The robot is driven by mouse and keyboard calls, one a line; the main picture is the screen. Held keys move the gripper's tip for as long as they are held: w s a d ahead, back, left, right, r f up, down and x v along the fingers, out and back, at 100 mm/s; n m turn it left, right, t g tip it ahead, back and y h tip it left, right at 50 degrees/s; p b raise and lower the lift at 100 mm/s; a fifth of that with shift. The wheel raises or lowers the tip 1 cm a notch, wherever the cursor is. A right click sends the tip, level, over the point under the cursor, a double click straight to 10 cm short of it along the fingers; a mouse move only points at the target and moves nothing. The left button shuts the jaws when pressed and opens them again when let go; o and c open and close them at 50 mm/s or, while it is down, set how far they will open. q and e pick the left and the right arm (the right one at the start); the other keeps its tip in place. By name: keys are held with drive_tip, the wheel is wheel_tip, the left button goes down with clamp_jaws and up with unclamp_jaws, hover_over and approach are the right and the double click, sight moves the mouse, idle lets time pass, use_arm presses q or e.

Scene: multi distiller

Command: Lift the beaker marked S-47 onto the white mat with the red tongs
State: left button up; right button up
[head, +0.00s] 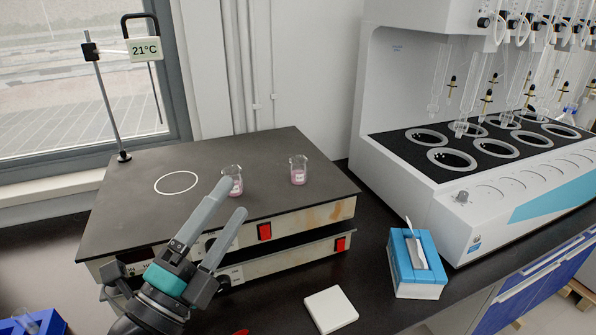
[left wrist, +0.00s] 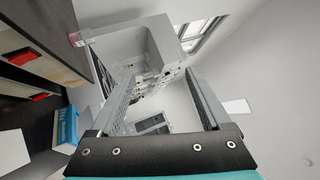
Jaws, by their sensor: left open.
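Two small glass beakers with pink liquid and white labels stand on the dark hotplate top (head: 130,210) in the head view: a left beaker (head: 236,186) and a right beaker (head: 298,172). The label writing is too small to read. One beaker shows in the left wrist view (left wrist: 79,38). The white mat (head: 330,310) lies on the bench in front. A red piece (head: 241,332), possibly the tongs, barely shows at the bottom edge. My left gripper (head: 231,198) is open and empty; in the head view its fingers overlap the left beaker. My right gripper is out of view.
A blue and white tissue box (head: 417,275) stands right of the mat. The white distiller (head: 450,205) fills the right side. A stand holds a 21°C display (head: 145,50) at the back left. A blue rack (head: 40,322) is at bottom left.

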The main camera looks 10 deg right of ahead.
use_arm(q)
drive_tip(key=s+d+f+m+g+h, duration=0.45)
drive_tip(key=d+m+g, duration=0.25)
drive_tip(key=m+g, duration=0.55)
drive_tip(key=s+f+m+g+y, duration=0.3)
drive_tip(key=f+m, duration=0.4)
drive_tip(key=m, duration=0.1)
drive_tip(key=a+f+m+y, duration=0.1)
drive_tip(key=a+f+y, duration=0.2)
drive_tip(key=a, duration=0.4)
drive_tip(key=w+a+f+m+g+y, duration=0.1)
drive_tip(key=a+f+m+y, duration=0.1)
drive_tip(key=a+f+y, duration=0.2)
drive_tip(key=a+f+m+g+y, duration=0.1)
drive_tip(key=a+f+y, duration=0.3)
drive_tip(key=a, duration=0.8)
drive_tip(key=shift+w+a+f+y, duration=0.15)
drive_tip(key=shift+w+f+y, duration=0.15)
drive_tip(key=shift+y, duration=0.95)
